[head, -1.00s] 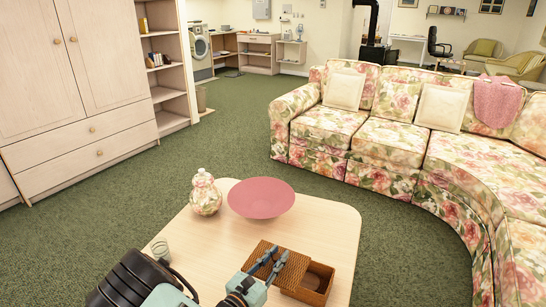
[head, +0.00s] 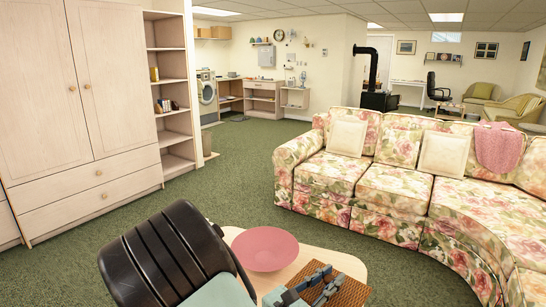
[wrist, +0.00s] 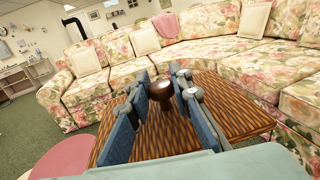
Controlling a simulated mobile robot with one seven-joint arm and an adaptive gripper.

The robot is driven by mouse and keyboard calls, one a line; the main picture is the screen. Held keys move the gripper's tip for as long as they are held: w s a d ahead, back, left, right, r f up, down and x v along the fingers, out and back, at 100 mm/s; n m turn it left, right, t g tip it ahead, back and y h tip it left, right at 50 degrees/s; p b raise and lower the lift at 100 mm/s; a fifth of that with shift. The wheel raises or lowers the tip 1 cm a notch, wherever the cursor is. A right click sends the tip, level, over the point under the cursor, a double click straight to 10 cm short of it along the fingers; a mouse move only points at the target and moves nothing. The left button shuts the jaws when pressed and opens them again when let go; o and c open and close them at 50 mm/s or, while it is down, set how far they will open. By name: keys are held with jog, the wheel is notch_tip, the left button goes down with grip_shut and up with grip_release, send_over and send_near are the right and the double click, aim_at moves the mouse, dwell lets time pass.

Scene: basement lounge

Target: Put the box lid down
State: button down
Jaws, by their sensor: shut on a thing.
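The box lid is a brown woven panel (head: 350,293) at the bottom of the head view, cut off by the frame's edge. It fills the middle of the wrist view (wrist: 225,108). Its round dark brown knob (wrist: 160,91) sits between the fingers of my gripper (wrist: 160,82), which is closed on it. My gripper (head: 322,278) also shows at the lower edge of the head view. The lid looks held up off the table, though the gap beneath is hidden. The open box is out of view now.
A floral sofa (head: 390,190) curves behind and right. Green carpet (head: 225,180) is clear between table and cabinet (head: 85,110).

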aim_at(329, 278)
notch_tip(329, 278, up, 17)
jog(key=n+t+y+p, duration=0.3)
jog(key=y+p, duration=0.1)
jog(key=p, duration=1.7)
jog(key=shift+f+n+t+y, duration=0.2)
jog(key=shift+n+t+y, duration=0.1)
jog(key=shift+n+t, duration=0.1)
jog(key=shift+s, duration=0.1)
jog(key=shift+a, duration=0.1)
